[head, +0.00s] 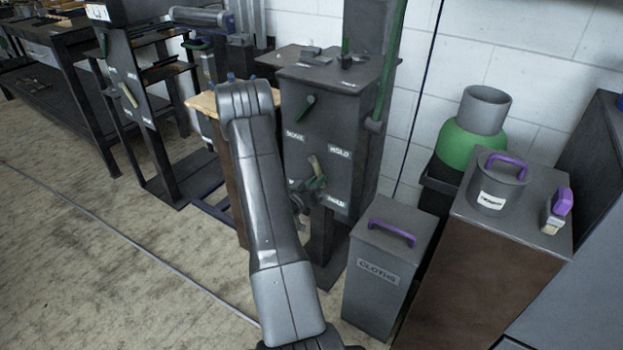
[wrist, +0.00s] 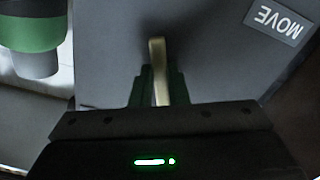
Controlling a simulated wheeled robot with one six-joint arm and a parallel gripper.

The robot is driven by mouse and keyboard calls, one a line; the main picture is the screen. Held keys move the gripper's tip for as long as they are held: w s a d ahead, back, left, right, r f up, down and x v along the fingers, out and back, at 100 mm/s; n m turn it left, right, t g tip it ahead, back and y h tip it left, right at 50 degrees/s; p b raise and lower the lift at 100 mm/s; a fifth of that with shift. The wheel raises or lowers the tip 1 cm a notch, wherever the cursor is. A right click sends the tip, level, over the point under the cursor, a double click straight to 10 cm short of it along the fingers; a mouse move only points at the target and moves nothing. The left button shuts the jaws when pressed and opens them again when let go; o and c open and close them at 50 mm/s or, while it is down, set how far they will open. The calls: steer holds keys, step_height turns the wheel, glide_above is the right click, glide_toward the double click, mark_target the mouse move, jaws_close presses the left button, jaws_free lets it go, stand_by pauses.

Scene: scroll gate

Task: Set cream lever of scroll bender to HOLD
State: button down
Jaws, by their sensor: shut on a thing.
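The scroll bender is a dark grey cabinet (head: 305,100) on a post, in the middle of the head view. Its cream lever (head: 315,163) sits low on the front panel, tilted, with its upper end leaning left. My gripper (head: 316,182) is at this lever, partly hidden by my arm. In the wrist view the lever (wrist: 157,60) stands between the two green-edged fingers (wrist: 158,87), which are shut on it. A HOLD label (head: 340,152) is right of the lever. An upside-down MOVE label (wrist: 279,22) shows at the wrist view's upper right.
A green lever (head: 308,103) is higher on the same panel. A grey CLOTHS bin (head: 388,255) with a purple handle stands close at right, beside a brown cabinet (head: 455,265). Another machine with a cream lever (head: 128,94) stands at left. Floor at left front is clear.

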steer(key=shift+s+d+r+n+p, duration=0.2)
steer(key=shift+d+n+p, duration=0.1)
steer(key=shift+n, duration=0.3)
steer(key=shift+s+d+r+n+p, duration=0.15)
steer(key=shift+s+d+n, duration=0.1)
steer(key=shift+n, duration=0.35)
steer(key=c, duration=1.4)
jaws_free()
steer(key=p+v, duration=0.2)
steer(key=v, duration=1.1)
steer(key=shift+s+a, duration=0.25)
steer(key=shift+s, duration=0.1)
